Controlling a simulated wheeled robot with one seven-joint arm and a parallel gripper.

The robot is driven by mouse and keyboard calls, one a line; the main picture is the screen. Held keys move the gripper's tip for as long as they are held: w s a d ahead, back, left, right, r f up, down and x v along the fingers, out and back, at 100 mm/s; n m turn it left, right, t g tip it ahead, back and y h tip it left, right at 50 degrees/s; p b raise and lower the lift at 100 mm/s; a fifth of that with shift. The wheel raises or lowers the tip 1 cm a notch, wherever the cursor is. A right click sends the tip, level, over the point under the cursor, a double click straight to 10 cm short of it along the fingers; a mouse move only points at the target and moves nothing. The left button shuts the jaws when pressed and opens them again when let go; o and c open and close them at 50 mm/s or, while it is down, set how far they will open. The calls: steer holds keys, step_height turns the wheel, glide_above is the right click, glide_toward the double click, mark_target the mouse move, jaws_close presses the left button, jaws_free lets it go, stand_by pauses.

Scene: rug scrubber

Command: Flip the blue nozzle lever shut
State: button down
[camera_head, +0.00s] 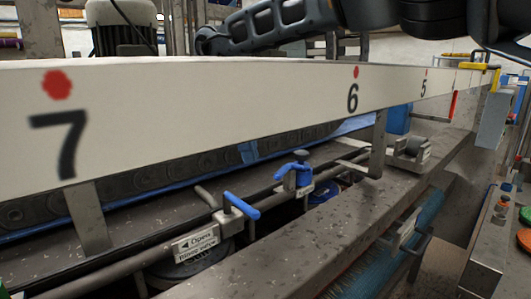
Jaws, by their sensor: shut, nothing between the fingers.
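Two blue nozzle levers are in view below the white numbered beam. The nearer blue lever (241,206) is a T-shaped handle, lying slanted on a grey pipe fitting beside a label plate. The farther blue lever (281,172) sits on a blue valve body with a dark cap, to the right and behind the first. My dark arm reaches in from the top right, above and behind the beam. My gripper (208,40) at its left end looks shut and empty, well apart from both levers. Its fingertips are small and partly obscured.
The long white beam (220,100), marked 7, 6 and 5, crosses the view between my arm and the levers. Metal posts (88,215) hold it up. Pipes and a metal rail (300,235) run beside the levers. A panel with buttons (500,235) stands at right.

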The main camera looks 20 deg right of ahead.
steer(key=shift+s+d+f+p, duration=0.25)
steer(key=shift+s+d+f, duration=0.05)
steer(key=shift+s+d, duration=0.45)
steer(key=shift+s+d+f+p, duration=0.25)
steer(key=shift+s+d, duration=0.45)
steer(key=shift+s, duration=0.05)
